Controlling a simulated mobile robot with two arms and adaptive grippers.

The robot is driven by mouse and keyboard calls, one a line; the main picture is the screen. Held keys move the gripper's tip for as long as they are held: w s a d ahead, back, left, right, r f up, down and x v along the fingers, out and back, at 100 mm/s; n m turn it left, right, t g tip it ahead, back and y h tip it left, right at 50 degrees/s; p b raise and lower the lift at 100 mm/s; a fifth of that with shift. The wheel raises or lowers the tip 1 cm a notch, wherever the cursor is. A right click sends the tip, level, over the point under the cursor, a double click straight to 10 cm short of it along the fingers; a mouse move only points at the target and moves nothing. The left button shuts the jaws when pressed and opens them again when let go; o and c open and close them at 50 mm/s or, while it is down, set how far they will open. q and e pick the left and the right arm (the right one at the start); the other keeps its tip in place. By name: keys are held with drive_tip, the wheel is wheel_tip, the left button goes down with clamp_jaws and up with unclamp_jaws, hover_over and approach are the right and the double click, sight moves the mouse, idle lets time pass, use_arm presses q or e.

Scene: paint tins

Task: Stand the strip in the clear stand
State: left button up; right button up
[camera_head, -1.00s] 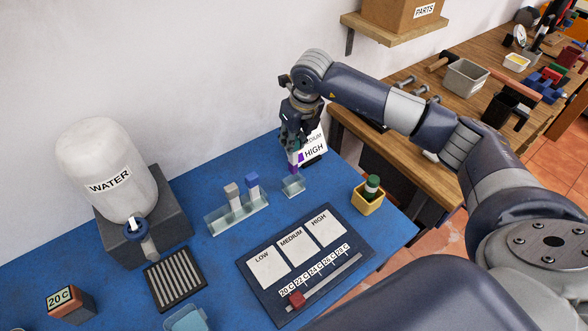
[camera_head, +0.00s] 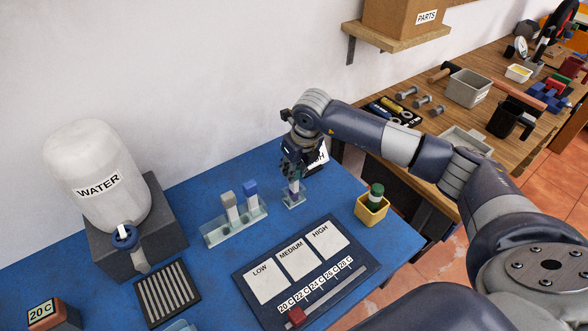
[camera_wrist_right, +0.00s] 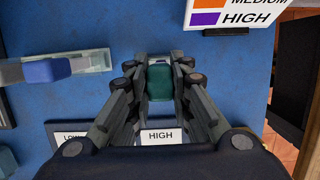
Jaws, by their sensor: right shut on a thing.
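My right gripper (camera_head: 295,172) is shut on an upright strip (camera_head: 294,187), whose pale lower part shows below the fingers. In the right wrist view a teal block, the strip's top end (camera_wrist_right: 160,82), sits between the fingers (camera_wrist_right: 160,95). The small clear stand (camera_head: 294,201) is on the blue table directly under the gripper. The strip's lower end appears within the stand's outline; I cannot tell whether it rests on its bottom. My left gripper is not in view.
A clear rack (camera_head: 236,229) holds strips with a grey top and a blue top. A colour chart (camera_head: 318,158) stands behind the gripper, partly hidden. A yellow box (camera_head: 372,211) with a green-capped item is to the right. A dark LOW/MEDIUM/HIGH board (camera_head: 335,276) lies in front.

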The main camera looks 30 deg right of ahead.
drive_tip(key=o, duration=0.9)
drive_tip(key=shift+f, duration=0.2)
drive_tip(key=shift+r, duration=0.1)
drive_tip(key=shift+r+p, duration=0.25)
drive_tip(key=shift+p, duration=0.05)
drive_tip(key=shift+r+b, duration=0.3)
drive_tip(key=shift+b, duration=0.1)
drive_tip(key=shift+b+v, duration=1.5)
drive_tip(key=shift+v, duration=4.1)
